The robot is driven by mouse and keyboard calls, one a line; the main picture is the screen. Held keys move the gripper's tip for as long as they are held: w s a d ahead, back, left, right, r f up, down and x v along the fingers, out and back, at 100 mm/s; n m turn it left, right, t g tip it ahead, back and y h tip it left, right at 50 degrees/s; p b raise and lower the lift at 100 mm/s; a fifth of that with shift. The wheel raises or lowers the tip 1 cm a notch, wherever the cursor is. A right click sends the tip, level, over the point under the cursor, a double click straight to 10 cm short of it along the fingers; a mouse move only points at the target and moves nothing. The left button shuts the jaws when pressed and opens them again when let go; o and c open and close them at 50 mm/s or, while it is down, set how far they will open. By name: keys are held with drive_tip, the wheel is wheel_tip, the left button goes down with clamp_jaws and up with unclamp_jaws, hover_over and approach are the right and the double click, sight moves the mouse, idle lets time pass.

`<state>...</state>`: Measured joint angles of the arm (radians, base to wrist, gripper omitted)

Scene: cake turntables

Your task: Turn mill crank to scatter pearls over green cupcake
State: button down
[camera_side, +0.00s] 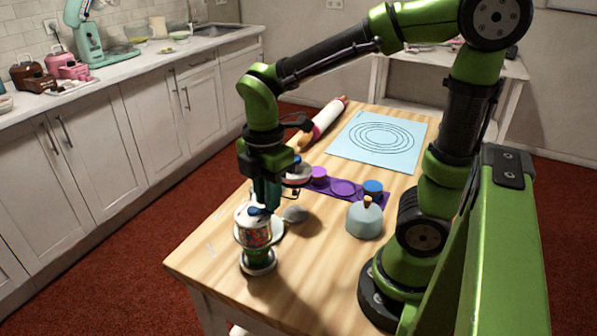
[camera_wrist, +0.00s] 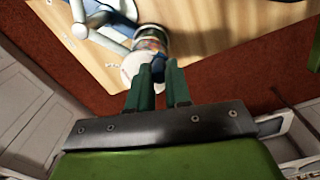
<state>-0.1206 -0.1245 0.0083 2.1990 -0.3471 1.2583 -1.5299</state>
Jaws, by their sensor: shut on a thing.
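The mill (camera_side: 256,231) is a clear-bodied, white-topped container filled with coloured pearls, standing near the table's front left corner. Its dark blue crank knob (camera_side: 258,211) is on top and also shows in the wrist view (camera_wrist: 158,68). My gripper (camera_side: 265,208) points down over the mill and is shut on the crank knob; in the wrist view its two green fingers (camera_wrist: 158,78) are on either side of the knob. Something green, which seems to be the green cupcake (camera_side: 258,256), is directly below the mill on a pale round base (camera_side: 259,268). Pearls on it cannot be made out.
A grey-blue dome with a wooden knob (camera_side: 365,221) stands to the right. Behind are a purple tray (camera_side: 325,192) with round pads, a light blue ringed mat (camera_side: 410,128) and a rolling pin (camera_side: 328,117). A grey rounded piece (camera_side: 295,214) is close beside the mill. The front table is clear.

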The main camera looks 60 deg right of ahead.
drive_tip(key=shift+a, duration=0.2)
drive_tip(key=shift+s+a, duration=0.1)
drive_tip(key=shift+a, duration=0.5)
drive_tip(key=shift+a, duration=0.6)
drive_tip(key=shift+w, duration=0.25)
